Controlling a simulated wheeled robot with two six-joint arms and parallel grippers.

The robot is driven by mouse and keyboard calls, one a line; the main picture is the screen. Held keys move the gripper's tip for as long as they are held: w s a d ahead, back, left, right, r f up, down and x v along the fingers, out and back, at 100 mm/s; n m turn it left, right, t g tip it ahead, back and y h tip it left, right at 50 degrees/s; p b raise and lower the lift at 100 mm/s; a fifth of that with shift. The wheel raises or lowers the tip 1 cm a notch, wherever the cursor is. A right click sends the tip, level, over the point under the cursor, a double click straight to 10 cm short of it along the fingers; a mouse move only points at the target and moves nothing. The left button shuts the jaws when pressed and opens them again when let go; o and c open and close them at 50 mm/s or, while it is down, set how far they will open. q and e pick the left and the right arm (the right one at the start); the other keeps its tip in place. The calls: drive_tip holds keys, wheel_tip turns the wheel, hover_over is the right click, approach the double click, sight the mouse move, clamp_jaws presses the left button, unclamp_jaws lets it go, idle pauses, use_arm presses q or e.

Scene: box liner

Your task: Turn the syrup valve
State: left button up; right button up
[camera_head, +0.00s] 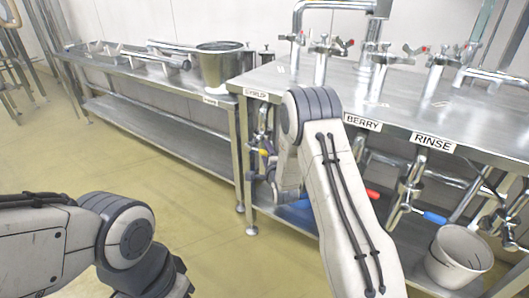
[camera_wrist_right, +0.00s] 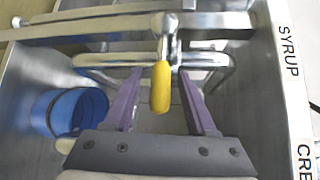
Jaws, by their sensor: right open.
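The syrup valve's yellow lever handle (camera_wrist_right: 160,88) hangs down from a metal pipe fitting in the right wrist view. The white SYRUP label (camera_wrist_right: 288,50) is on the panel at the right of that view. My right gripper (camera_wrist_right: 159,80) is open, with its purple fingers on either side of the yellow handle; I cannot tell whether either finger touches it. In the head view the right gripper (camera_head: 264,158) is under the table edge by the SYRUP label (camera_head: 256,93), mostly hidden by my arm. My left gripper is out of view; only its arm shows.
BERRY (camera_head: 362,123) and RINSE (camera_head: 433,143) labels mark the steel counter edge. Red and blue (camera_head: 435,218) valve handles sit below. A white bucket (camera_head: 458,256) stands at lower right; a blue bucket (camera_wrist_right: 68,112) shows in the wrist view. The floor at left is open.

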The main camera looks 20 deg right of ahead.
drive_tip(key=shift+w+d+f, duration=0.1)
drive_tip(key=shift+w+f, duration=0.1)
drive_tip(key=shift+w, duration=1.05)
clamp_jaws()
idle(0.5)
